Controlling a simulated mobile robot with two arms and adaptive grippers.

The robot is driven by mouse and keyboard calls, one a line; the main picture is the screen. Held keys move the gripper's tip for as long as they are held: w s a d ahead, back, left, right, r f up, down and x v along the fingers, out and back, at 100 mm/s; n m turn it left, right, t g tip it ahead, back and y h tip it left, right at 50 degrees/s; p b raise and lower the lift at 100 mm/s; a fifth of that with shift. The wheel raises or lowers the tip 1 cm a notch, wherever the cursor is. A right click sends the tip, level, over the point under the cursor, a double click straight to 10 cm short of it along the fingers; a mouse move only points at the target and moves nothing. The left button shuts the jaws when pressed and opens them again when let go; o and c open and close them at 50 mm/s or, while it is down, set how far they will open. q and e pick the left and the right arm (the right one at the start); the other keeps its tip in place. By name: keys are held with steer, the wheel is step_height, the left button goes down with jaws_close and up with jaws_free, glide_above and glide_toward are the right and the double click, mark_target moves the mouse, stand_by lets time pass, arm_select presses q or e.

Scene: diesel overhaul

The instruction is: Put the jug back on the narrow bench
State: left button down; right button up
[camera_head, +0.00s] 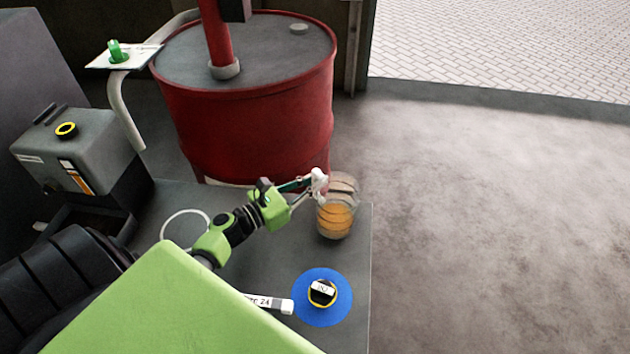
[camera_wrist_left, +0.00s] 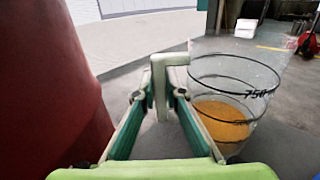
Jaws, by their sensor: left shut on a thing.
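The jug (camera_head: 336,220) is clear, with dark ring lines and orange liquid in its lower part. It is upright over the grey bench top (camera_head: 270,240), near the bench's right edge; I cannot tell whether its base touches the bench. My left gripper (camera_head: 316,184) reaches it from the left and is shut on its pale handle. In the left wrist view the handle stands between the green fingers (camera_wrist_left: 161,95), and the jug (camera_wrist_left: 225,120), marked 750, is just right of them. My right gripper is not in view.
A red drum (camera_head: 245,120) stands behind the bench. A white ring (camera_head: 170,222) lies left. A grey canister (camera_head: 75,150) stands far left. Open floor lies right.

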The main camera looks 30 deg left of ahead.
arm_select(q)
steer(key=c, duration=2.4)
jaws_free()
steer(key=shift+f, duration=0.15)
steer(key=o, duration=0.3)
steer(key=shift+r, duration=0.2)
steer(key=shift+s+a+f, duration=0.1)
steer(key=shift+s+f, duration=0.05)
steer(key=shift+s, duration=0.15)
steer(key=b+v, duration=0.2)
steer(key=v, duration=0.8)
steer(key=shift+s+a, duration=0.15)
steer(key=shift+s, duration=0.15)
steer(key=shift+s+a, duration=0.15)
steer(key=shift+s, duration=0.2)
